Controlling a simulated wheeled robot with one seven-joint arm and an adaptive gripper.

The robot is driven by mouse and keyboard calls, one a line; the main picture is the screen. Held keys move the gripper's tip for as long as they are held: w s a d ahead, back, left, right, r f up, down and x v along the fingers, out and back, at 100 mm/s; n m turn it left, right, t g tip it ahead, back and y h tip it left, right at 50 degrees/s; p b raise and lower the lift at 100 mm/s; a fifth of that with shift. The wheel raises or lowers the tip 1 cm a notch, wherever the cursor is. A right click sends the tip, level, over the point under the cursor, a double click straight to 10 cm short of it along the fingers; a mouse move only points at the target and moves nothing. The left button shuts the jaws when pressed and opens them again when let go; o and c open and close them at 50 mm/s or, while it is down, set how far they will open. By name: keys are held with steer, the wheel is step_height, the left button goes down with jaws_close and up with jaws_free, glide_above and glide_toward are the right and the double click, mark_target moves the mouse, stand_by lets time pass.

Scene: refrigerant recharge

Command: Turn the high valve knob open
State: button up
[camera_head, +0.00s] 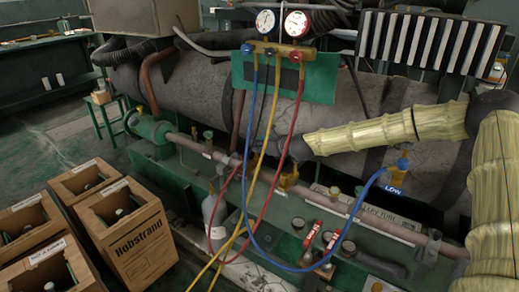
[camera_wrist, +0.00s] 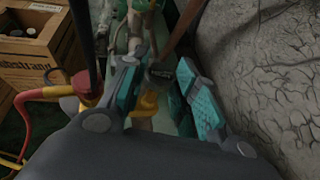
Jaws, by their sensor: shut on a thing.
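In the head view, a yellow valve (camera_head: 288,180) sits on the pipe under the end of my arm. My dark gripper reaches down over it, and the fingertips are hard to make out there. In the wrist view, my gripper (camera_wrist: 168,90) has teal pads on both sides of the valve's yellow part (camera_wrist: 145,106). A dark tag with light lettering (camera_wrist: 161,72) shows just beyond, too small to read. The jaws are shut on the valve knob, which is largely hidden between the pads. A red hose coupling (camera_wrist: 86,86) is close to the left finger.
A manifold with two gauges (camera_head: 281,48) hangs above on a green panel, with red, yellow and blue hoses. A blue-capped LOW valve (camera_head: 397,175) is to the right. Red-handled valves (camera_head: 312,233) stand in front.

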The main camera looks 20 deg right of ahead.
steer(key=shift+d+n+y, duration=0.1)
steer(key=shift+n+y, duration=0.2)
steer(key=shift+y, duration=0.1)
steer(key=o, duration=1)
steer(key=v, duration=0.7)
steer(key=shift+r, duration=0.15)
steer(key=shift+s, duration=0.15)
